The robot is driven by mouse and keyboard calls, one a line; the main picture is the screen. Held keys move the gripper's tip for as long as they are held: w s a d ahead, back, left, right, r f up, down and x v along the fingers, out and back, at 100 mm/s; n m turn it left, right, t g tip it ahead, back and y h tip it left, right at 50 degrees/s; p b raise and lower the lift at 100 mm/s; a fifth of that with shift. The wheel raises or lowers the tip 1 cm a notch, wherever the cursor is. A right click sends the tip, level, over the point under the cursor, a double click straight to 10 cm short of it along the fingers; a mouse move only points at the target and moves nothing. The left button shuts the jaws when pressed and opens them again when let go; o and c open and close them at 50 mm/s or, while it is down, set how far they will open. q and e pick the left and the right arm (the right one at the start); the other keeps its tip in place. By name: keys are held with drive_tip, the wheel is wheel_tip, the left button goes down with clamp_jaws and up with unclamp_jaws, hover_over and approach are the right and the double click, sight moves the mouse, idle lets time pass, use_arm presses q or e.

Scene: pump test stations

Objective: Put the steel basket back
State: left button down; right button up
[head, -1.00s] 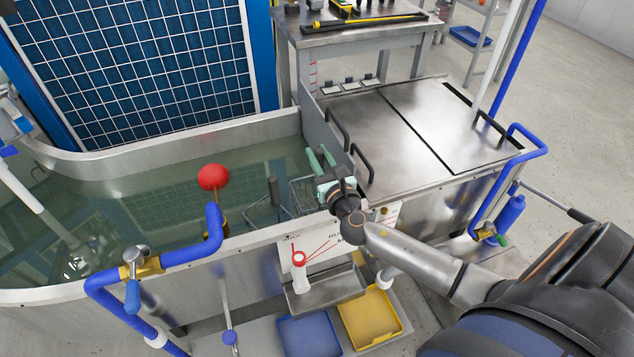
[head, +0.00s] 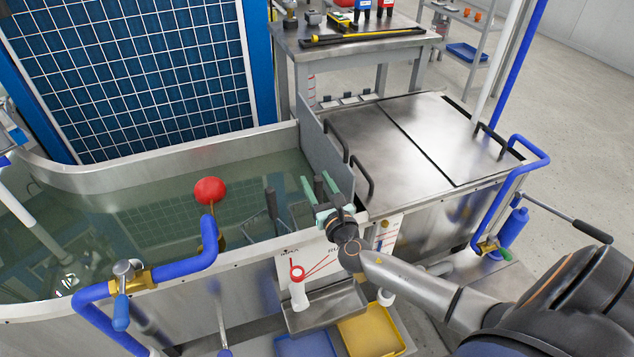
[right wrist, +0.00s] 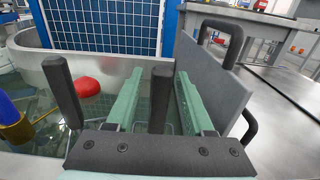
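The steel basket (head: 298,215) is a wire basket with two dark upright grips, hanging in the water tank at its near right end. Its left grip (head: 271,203) stands clear in the head view. My right gripper (head: 319,183) is over the tank's near rim with its two green fingers spread. In the right wrist view, the other grip (right wrist: 160,98) shows between the fingers, with a gap on each side. The left grip (right wrist: 62,90) is outside the fingers. Most of the wire body is hidden behind my gripper in that view. My left gripper is out of view.
The water tank (head: 170,158) has a grey divider (head: 324,158) close right of my gripper. Beyond it is a flat steel cover (head: 410,145) with black handles. A red ball float (head: 210,190) and blue pipe (head: 185,262) stand left. A yellow tray (head: 370,335) is below.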

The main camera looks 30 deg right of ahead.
drive_tip(key=shift+s+r, duration=0.1)
drive_tip(key=v, duration=1.1)
drive_tip(key=s+a+f+m+g+y, duration=0.1)
drive_tip(key=s+a+f+m+g, duration=0.25)
drive_tip(key=f+m, duration=0.35)
drive_tip(key=s+a+f+m+g+y, duration=0.2)
drive_tip(key=s+a+f+m+g, duration=0.15)
drive_tip(key=m, duration=0.55)
drive_tip(key=s+a+f+m+g+y, duration=0.1)
drive_tip(key=s+a+m+y, duration=0.3)
drive_tip(key=a+m, duration=0.6)
drive_tip(key=s+f+m, duration=0.1)
drive_tip(key=s+m, duration=0.1)
drive_tip(key=m, duration=0.2)
drive_tip(key=shift+a+f+m+y+p, duration=0.2)
drive_tip(key=shift+m+y+p, duration=0.1)
drive_tip(key=shift+m+p, duration=0.1)
drive_tip(key=shift+s+d, duration=0.1)
drive_tip(key=shift+s, duration=0.05)
